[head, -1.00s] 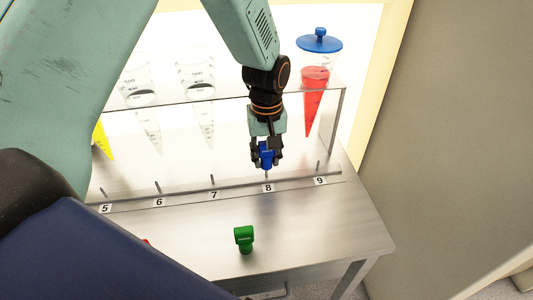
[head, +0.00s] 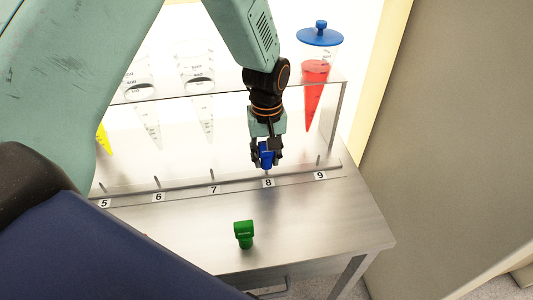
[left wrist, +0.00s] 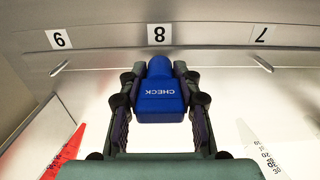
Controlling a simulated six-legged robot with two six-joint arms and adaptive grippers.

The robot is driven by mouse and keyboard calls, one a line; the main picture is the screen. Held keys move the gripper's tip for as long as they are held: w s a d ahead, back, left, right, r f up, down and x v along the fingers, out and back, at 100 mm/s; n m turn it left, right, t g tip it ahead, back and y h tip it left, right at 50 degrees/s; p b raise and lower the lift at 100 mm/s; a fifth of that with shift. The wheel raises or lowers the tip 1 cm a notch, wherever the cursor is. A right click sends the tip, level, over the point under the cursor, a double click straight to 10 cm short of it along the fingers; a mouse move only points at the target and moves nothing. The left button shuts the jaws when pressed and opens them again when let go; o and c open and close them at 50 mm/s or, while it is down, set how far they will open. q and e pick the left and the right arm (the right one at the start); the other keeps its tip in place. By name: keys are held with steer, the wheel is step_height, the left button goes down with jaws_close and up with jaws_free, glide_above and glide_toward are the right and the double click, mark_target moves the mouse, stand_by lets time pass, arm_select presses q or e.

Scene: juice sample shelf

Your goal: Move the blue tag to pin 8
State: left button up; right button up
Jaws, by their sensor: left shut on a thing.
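The blue tag (head: 266,155) is between the fingers of my left gripper (head: 266,158), at pin 8 in the head view. In the left wrist view the blue tag (left wrist: 159,92), marked CHECK, sits between the fingers of my left gripper (left wrist: 160,95), in line with the label 8 (left wrist: 159,34). The gripper is shut on it. The label 8 (head: 268,183) lies just in front of it in the head view. Pin 8 itself is mostly hidden by the tag, so I cannot tell whether the tag is on it. My right gripper is not in view.
A green tag (head: 244,234) stands on the bench (head: 310,225) in front of the pin rail. Behind, a rack holds clear cones, a yellow cone (head: 104,140) and a red-filled cone (head: 314,90) with a blue lid. Pins 7 (head: 212,174) and 9 (head: 318,160) look bare.

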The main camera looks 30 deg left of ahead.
arm_select(q)
steer(key=shift+p, duration=0.5)
steer(key=shift+f, duration=0.75)
stand_by(0.5)
steer(key=o, duration=1.2)
steer(key=shift+c, duration=0.2)
